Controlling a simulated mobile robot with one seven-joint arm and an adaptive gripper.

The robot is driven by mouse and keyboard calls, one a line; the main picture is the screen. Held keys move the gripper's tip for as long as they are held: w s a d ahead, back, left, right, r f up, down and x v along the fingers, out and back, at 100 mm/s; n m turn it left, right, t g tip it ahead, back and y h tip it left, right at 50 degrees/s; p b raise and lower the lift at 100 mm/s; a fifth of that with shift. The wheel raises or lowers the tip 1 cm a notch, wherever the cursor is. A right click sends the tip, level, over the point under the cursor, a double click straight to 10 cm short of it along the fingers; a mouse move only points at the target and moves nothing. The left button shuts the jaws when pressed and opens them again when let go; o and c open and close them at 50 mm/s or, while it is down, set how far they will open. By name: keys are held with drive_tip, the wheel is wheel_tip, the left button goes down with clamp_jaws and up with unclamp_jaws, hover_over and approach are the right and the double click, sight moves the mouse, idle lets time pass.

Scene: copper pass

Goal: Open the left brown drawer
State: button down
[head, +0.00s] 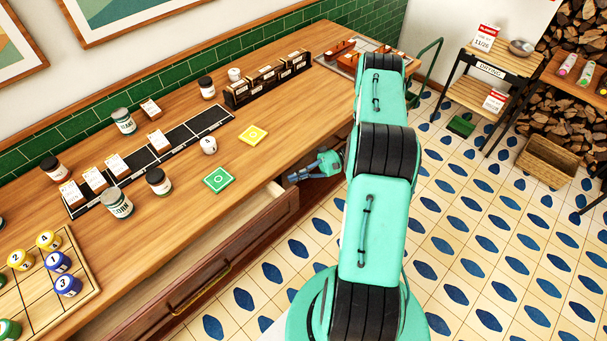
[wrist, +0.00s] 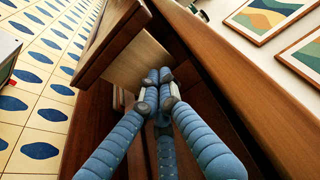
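The brown drawer (head: 236,250) under the wooden counter stands pulled out, with a gap showing its pale inside between its front and the counter edge. Its brass handle (head: 201,288) is on the front face. My gripper (head: 300,177) is at the drawer's right end, below the counter edge, away from the handle. In the wrist view, the blue fingers of my gripper (wrist: 158,78) come together at their tips, with nothing seen held. The drawer's front (wrist: 108,35) and pale side panel (wrist: 142,64) are just beyond them. Whether the fingertips touch the panel is unclear.
The counter (head: 140,245) bears jars, cards, a green tile (head: 219,179), a yellow tile (head: 253,135) and a board with numbered pieces (head: 85,275). My arm covers part of the counter front. The tiled floor (head: 470,240) is open to the right, before shelves (head: 495,75) and a crate (head: 550,160).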

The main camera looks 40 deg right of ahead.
sight(282, 191)
drive_tip(key=shift+s+a+b, duration=0.4)
drive_tip(key=shift+s+a, duration=1.1)
drive_tip(key=s+p, duration=0.1)
drive_tip(key=s, duration=2.1)
drive_tip(key=shift+s, duration=0.15)
drive_tip(key=d, duration=0.9)
drive_tip(key=shift+w+d, duration=0.25)
drive_tip(key=shift+w, duration=0.1)
